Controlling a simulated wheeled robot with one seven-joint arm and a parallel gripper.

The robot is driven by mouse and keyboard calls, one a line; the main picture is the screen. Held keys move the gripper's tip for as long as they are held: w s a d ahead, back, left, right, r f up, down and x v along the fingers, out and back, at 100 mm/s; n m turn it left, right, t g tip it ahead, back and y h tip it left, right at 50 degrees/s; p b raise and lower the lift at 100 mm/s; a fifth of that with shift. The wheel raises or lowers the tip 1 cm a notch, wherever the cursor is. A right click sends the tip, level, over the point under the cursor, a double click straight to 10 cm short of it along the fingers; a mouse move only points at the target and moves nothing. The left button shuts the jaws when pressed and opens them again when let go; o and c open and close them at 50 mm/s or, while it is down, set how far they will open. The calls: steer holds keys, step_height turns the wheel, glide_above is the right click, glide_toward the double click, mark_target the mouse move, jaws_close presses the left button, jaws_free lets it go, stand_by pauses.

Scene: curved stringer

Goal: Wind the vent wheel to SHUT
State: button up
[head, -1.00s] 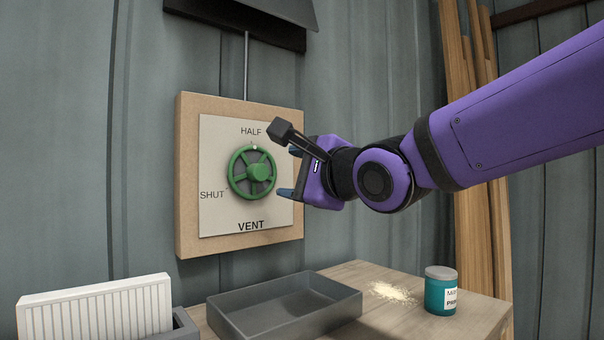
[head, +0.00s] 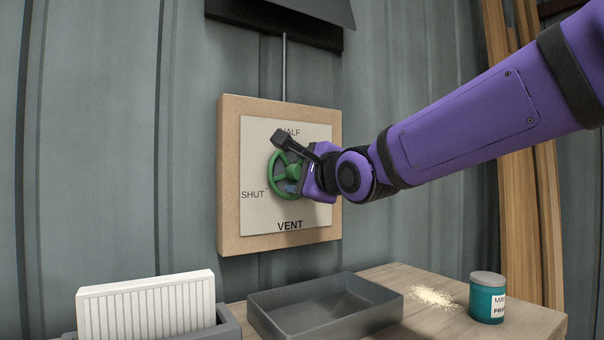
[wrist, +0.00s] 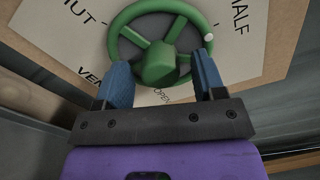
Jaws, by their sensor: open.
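The green vent wheel (head: 274,176) is mounted on a pale dial plate (head: 258,222), partly hidden behind my gripper in the head view. In the wrist view the wheel (wrist: 128,22) shows its spokes, a thick hub and a white mark on its rim. That mark (wrist: 208,37) is on the side of the HALF label; SHUT is on the opposite side. My gripper (wrist: 161,62) is open in front of the wheel, one blue finger on each side of the hub, over the lower rim. I cannot tell whether the fingers touch it. In the head view my gripper (head: 292,186) covers the wheel's right part.
The plate sits on a wooden board (head: 230,170) on a corrugated wall. Below are a grey tray (head: 320,315), a white ribbed panel (head: 148,308), a teal jar (head: 487,298) and spilled powder (head: 433,297) on a wooden bench. A dark hood (head: 290,15) hangs above.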

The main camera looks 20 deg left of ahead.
steer(key=c, duration=0.9)
steer(key=shift+n, duration=0.4)
steer(key=n, duration=2.3)
steer(key=shift+f, duration=0.15)
